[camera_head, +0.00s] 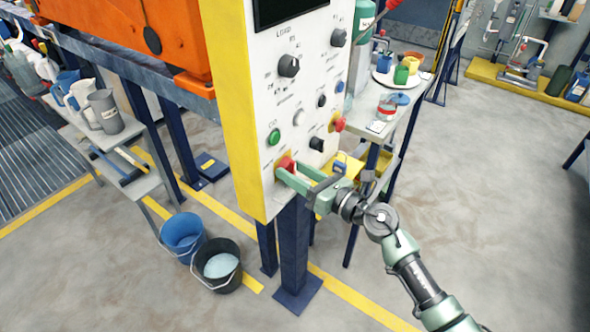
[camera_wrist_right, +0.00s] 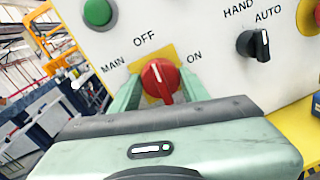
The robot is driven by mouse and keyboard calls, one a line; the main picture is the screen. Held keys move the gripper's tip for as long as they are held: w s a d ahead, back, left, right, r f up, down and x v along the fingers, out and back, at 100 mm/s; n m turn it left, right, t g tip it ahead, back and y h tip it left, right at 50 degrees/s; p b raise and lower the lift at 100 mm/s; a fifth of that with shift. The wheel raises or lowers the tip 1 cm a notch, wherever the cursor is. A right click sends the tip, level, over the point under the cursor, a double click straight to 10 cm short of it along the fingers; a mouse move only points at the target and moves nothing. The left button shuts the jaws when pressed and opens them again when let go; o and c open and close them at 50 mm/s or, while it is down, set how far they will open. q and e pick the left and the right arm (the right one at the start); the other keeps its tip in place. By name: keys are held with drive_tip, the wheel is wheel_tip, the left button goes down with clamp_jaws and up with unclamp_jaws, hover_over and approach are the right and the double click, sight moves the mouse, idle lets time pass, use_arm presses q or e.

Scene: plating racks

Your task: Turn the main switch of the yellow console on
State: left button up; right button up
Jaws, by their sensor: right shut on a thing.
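The yellow console (camera_head: 237,110) has a white front panel with knobs and buttons. Its red main switch (camera_head: 287,163) is low on the panel, on a yellow plate. In the right wrist view the red switch (camera_wrist_right: 160,80) is between the labels OFF and ON, with the word MAIN at left. Its white mark appears to point up toward OFF. My right gripper (camera_head: 291,174) comes in from the right and is shut on the switch, with one green finger on each side. In the right wrist view the gripper body hides the panel below. My left gripper is not in view.
A green button (camera_head: 273,137) sits above the switch; a black HAND/AUTO knob (camera_head: 317,144) and a red emergency button (camera_head: 338,124) are to the right. A blue bucket (camera_head: 182,232) and a black bucket (camera_head: 217,268) stand on the floor. Floor at the right is clear.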

drive_tip(key=m+p, duration=0.3)
drive_tip(key=shift+r, duration=0.25)
drive_tip(key=m+g+p, duration=0.1)
drive_tip(key=m+p, duration=0.3)
drive_tip(key=m, duration=0.1)
drive_tip(key=shift+w+d, duration=0.1)
drive_tip(key=m+p, duration=0.3)
drive_tip(key=m, duration=0.1)
drive_tip(key=shift+f+m, duration=0.1)
drive_tip(key=shift+m, duration=0.2)
drive_tip(key=shift+f+m+g+p, duration=0.15)
drive_tip(key=shift+m+g+p, duration=0.4)
drive_tip(key=shift+m, duration=1.25)
drive_tip(key=o, duration=1.4)
drive_tip(key=shift+c, duration=0.2)
drive_tip(key=shift+w, duration=0.1)
